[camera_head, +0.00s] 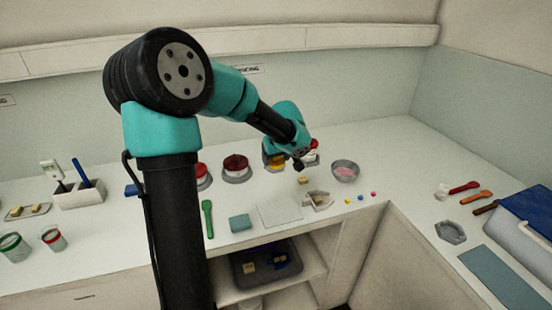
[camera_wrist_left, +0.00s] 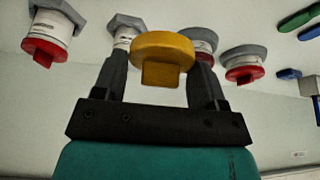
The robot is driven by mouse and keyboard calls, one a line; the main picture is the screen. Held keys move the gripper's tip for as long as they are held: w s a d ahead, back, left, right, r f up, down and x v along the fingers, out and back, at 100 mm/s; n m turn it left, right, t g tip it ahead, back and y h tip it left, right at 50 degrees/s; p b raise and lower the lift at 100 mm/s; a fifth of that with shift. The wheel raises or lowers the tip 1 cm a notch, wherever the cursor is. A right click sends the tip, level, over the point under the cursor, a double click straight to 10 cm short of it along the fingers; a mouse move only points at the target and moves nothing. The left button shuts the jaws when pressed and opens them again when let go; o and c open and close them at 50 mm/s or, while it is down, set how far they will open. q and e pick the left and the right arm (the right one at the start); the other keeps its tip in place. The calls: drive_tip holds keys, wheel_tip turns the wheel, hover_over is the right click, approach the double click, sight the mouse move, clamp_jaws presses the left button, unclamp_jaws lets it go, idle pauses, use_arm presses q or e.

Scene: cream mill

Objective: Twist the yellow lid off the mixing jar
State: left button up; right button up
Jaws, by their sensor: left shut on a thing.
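My left gripper (camera_wrist_left: 163,72) is shut on the yellow lid (camera_wrist_left: 163,50), which has a square tab and sits between its two fingers in the left wrist view. A white-labelled jar (camera_wrist_left: 122,36) on a grey base, likely the mixing jar, stands behind it, partly covered by a finger. The lid looks nearer the camera than this jar and offset from it, apparently clear of it. In the head view my left gripper (camera_head: 299,158) is above the back row of jars, and yellow (camera_head: 268,158) shows beside the arm; which part it is I cannot tell. The right gripper is not seen.
Red-lidded jars (camera_head: 235,165) stand in the row on both sides. A bowl with pink contents (camera_head: 345,171) is to the right. A white square (camera_head: 279,214), a teal block (camera_head: 240,223) and a green spoon (camera_head: 208,218) lie in front. A blue-lidded box (camera_head: 528,215) stands far right.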

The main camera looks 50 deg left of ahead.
use_arm(q)
drive_tip(key=shift+r, duration=0.1)
drive_tip(key=shift+r, duration=1.45)
drive_tip(key=shift+d+f, duration=0.1)
